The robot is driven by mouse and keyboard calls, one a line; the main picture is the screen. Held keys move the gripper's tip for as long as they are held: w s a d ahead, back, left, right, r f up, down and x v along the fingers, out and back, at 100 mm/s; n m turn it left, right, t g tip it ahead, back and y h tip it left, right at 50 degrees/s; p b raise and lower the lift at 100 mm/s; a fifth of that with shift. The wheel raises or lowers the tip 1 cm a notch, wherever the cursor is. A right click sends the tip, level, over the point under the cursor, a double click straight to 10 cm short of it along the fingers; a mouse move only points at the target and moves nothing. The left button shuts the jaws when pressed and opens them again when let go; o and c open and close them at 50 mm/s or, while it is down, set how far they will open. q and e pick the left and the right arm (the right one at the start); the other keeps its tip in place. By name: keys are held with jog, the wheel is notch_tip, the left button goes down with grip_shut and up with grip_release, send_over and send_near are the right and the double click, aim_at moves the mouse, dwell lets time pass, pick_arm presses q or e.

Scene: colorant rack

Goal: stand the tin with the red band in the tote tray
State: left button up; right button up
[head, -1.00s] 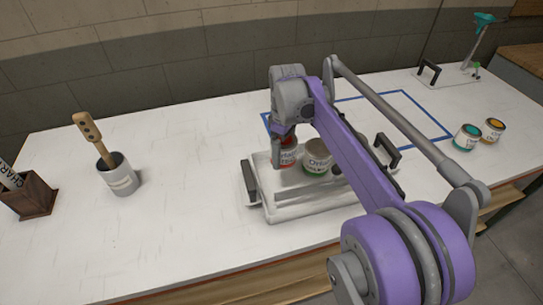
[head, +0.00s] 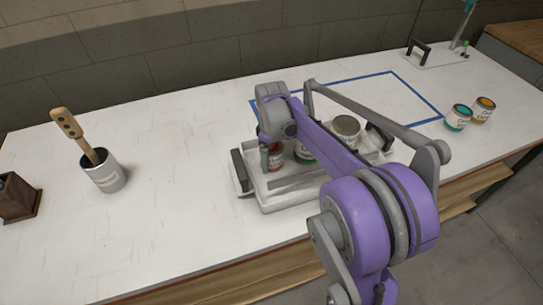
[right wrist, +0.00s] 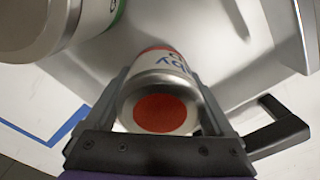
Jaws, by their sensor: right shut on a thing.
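The tin with the red band (head: 276,163) shows partly behind my right gripper (head: 269,156) in the head view, at the left end of the tote tray (head: 290,199). In the right wrist view the tin (right wrist: 158,112) has a red disc on its top and sits between the two fingers, which are shut on it. It looks upright inside the tray; whether its base touches the floor I cannot tell. A green-banded tin (head: 304,153) stands beside it, partly hidden by my arm. My left gripper is out of view.
Another tin (head: 346,127) is at the tray's right end. Black handles (head: 240,172) rise at both ends. A blue tape outline (head: 418,98) lies behind. A pot with a brush (head: 106,172) stands left; teal (head: 459,117) and orange (head: 482,109) tins stand right. The left bench is mostly clear.

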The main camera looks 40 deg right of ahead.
jog(key=o, duration=1.4)
jog(key=shift+f, duration=0.1)
notch_tip(320, 180, up, 12)
jog(key=shift+r+p, duration=0.15)
jog(key=shift+p, duration=0.4)
